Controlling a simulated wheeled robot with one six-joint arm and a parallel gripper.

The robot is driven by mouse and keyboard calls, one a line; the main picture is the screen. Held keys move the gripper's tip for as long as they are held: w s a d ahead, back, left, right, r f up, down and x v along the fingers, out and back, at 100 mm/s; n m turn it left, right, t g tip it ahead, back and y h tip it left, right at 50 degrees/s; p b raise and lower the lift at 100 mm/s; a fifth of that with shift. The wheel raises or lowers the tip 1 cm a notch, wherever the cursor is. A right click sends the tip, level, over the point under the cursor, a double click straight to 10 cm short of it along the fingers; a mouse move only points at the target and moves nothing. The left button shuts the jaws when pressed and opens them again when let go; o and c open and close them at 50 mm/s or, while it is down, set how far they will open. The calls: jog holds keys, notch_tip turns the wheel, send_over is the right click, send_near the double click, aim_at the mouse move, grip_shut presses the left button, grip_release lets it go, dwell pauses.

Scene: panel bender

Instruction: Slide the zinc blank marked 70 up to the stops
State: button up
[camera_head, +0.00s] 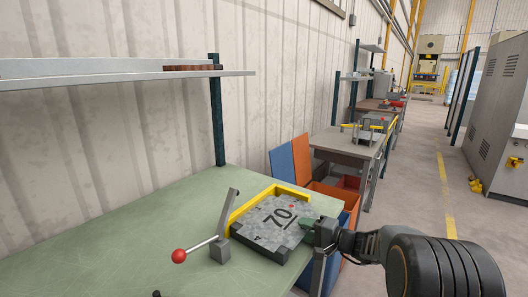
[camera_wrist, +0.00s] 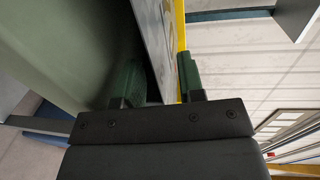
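The zinc blank (camera_head: 281,217), a mottled grey plate marked 70 with a small red mark, lies flat on a dark block on the green table. Yellow stops (camera_head: 250,203) run along its left and far sides in the head view; I cannot tell whether it touches them. My gripper (camera_head: 311,229) is at the blank's right edge. In the wrist view my gripper's two green fingers (camera_wrist: 160,84) stand apart, with the blank's edge (camera_wrist: 154,35) between them. A dark gap shows beside the left finger. A strip of yellow stop (camera_wrist: 180,28) shows beyond.
A lever clamp with a red knob (camera_head: 179,255) stands left of the blank. The green table (camera_head: 130,240) is mostly bare. A shelf (camera_head: 120,76) is above it along the wall. Blue and orange boards or bins (camera_head: 283,170) stand past the table's far edge.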

jog(key=v, duration=1.3)
jog(key=s+f+m+g+h, duration=0.2)
jog(key=s+f+g, duration=0.15)
jog(key=f, duration=0.25)
jog(key=s+a+n+g+h+p, duration=0.2)
jog(key=s+g+h, duration=0.2)
jog(key=s, duration=0.3)
jog(key=s+a+r+n+h+p, duration=0.2)
jog(key=s+r+n+h+p, duration=0.1)
jog(key=r, duration=0.3)
jog(key=s+a+r+n+t+h+p, duration=0.1)
jog(key=s+a+r+n+h+p, duration=0.2)
jog(key=s+r+n+h+p, duration=0.1)
jog(key=shift+p+v, duration=0.45)
jog(key=shift+v, duration=0.8)
jog(key=shift+s, duration=0.15)
